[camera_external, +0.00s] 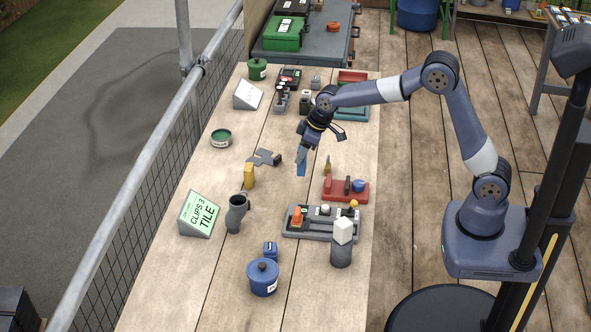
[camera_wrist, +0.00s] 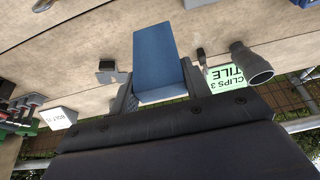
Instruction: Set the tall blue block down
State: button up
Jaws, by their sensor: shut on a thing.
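The tall blue block (camera_external: 301,163) is in my gripper (camera_external: 308,140), hanging below it above the middle of the wooden table (camera_external: 180,290). In the wrist view the block (camera_wrist: 155,58) stretches away from between my two dark fingers (camera_wrist: 156,92), which are shut on its near end. Its lower end appears clear of the table, though the exact gap is hard to tell. The block is slightly tilted in the external view.
A yellow piece (camera_external: 249,177) and grey bracket (camera_external: 265,157) lie left of the block. A red tray (camera_external: 332,197), a dark tray (camera_external: 300,234), a grey pipe piece (camera_external: 236,214), a green sign (camera_external: 202,214) and a blue pot (camera_external: 262,279) stand nearer. The table's left side has bare room.

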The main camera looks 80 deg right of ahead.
aim_at(302, 175)
jog(key=f, duration=0.5)
jog(key=f+p, duration=0.1)
jog(key=f, duration=0.3)
jog(key=shift+a+f, duration=0.2)
jog(key=shift+f, duration=0.2)
jog(key=o, duration=1)
jog(key=shift+s+r, duration=0.1)
jog(key=shift+r, duration=0.3)
jog(key=b+v, duration=0.1)
jog(key=v, duration=1)
jog(key=shift+r, duration=0.2)
